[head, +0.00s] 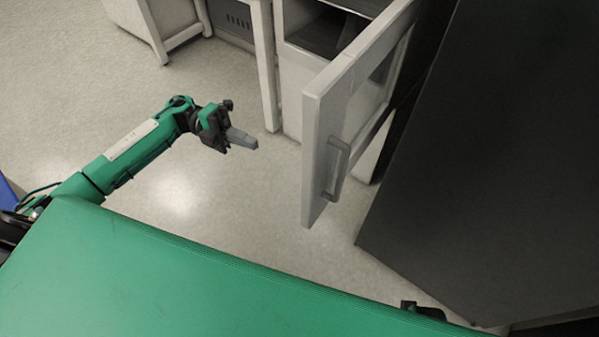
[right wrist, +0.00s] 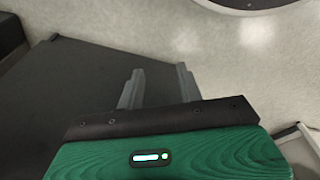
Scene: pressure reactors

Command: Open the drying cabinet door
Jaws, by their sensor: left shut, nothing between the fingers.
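The drying cabinet door (head: 318,125) is a pale panel with a window, right of centre in the head view. It stands swung out from the cabinet (head: 303,72), whose dark interior shows behind it. A grey bar handle (head: 337,170) is on the door face turned to the right. My left gripper (head: 255,143) is shut and empty, in the air to the left of the door's free edge, apart from it. My right gripper (right wrist: 158,78) is open in the right wrist view, with nothing seen between its fingers. The cabinet's inside is partly hidden by the door.
A large dark panel (head: 480,170) stands close to the right of the door, and a dark surface (right wrist: 80,100) fills the left of the right wrist view. White lab furniture (head: 160,25) stands at the back. The pale floor (head: 190,200) left of the door is clear.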

